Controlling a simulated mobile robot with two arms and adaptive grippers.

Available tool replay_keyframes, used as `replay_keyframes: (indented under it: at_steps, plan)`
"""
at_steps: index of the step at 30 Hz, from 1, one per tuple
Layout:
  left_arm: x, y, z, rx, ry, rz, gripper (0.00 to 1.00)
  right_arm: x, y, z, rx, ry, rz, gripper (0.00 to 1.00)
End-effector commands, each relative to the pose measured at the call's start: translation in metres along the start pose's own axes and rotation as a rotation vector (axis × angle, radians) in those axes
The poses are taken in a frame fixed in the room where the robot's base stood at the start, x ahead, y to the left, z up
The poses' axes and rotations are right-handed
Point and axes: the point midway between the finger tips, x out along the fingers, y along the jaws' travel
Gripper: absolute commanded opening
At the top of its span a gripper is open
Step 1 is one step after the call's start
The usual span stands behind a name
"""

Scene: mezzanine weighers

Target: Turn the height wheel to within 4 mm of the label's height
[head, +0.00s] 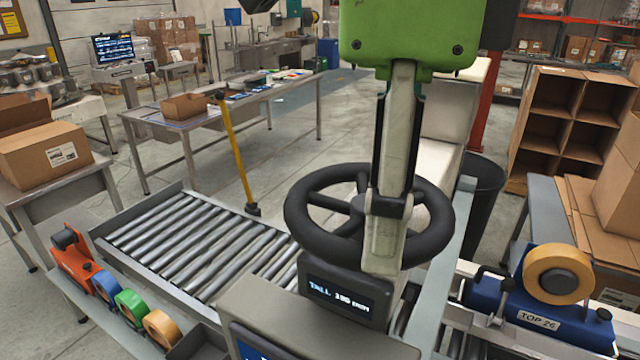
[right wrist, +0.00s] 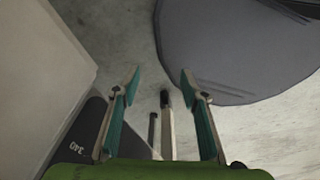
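The black height wheel (head: 302,222) lies nearly flat on top of a grey post in the head view. A dark display (head: 338,300) below it reads "TALL" and a blurred number in mm. My right gripper (right wrist: 160,76) is open and empty in the right wrist view. A carton (head: 45,155) at left bears a white label (head: 62,154), too small to read.
A roller conveyor (head: 190,243) runs left of the wheel. Coloured tape rolls (head: 130,305) stand along its near side. A blue tape unit (head: 540,318) marked "TOP 26" is at right. In the right wrist view, a dark plate (right wrist: 80,135) shows "340" upside down.

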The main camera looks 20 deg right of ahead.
Motion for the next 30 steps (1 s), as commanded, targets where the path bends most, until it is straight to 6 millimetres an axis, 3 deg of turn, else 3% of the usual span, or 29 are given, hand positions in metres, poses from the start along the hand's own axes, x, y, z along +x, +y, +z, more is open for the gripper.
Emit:
replay_keyframes:
  at_steps: [11,22,30]
  plan:
    - [-0.003,0.0,0.0,0.0,-0.005,0.002,0.35,0.0,0.011,0.002,-0.005,-0.002,0.012,0.4]
    - [-0.051,0.0,-0.001,0.0,-0.002,0.001,0.35,0.0,0.008,0.002,-0.003,-0.002,0.009,0.4]
    - [-0.068,0.0,0.0,-0.004,-0.007,0.005,0.35,0.0,0.007,0.002,-0.003,-0.002,0.008,0.4]
